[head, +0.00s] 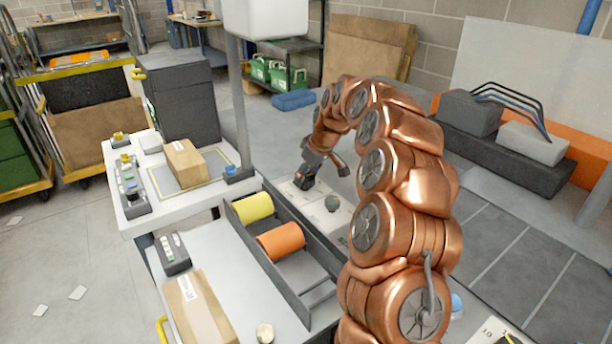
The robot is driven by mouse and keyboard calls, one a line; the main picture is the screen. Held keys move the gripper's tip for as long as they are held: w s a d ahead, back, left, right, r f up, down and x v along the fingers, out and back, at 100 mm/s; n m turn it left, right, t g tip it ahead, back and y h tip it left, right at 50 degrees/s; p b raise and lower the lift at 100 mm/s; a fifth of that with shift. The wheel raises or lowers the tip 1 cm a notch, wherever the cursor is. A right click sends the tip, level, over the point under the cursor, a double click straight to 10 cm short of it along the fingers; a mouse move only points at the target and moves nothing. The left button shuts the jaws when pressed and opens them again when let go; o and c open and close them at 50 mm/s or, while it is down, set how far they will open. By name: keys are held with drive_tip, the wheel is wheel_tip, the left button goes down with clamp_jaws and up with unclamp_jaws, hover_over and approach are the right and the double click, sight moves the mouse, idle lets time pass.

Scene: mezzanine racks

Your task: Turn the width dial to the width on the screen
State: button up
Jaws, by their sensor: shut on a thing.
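My gripper (303,183) is small and dark in the head view, pointing down at a white panel (350,211) beside the roll trough. Its jaws are shut on what appears to be the width dial, which the fingers hide. No screen with a readable width is in view. The dial's setting cannot be read.
A dark trough with a yellow roll (253,207) and an orange roll (281,241) lies left of my gripper. A cardboard box (185,163) sits on the white table at left. A grey post (240,105) rises behind the trough.

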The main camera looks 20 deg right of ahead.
drive_tip(key=o, duration=1.2)
drive_tip(key=shift+r, duration=0.1)
drive_tip(key=v, duration=1.2)
drive_tip(key=shift+w, duration=0.1)
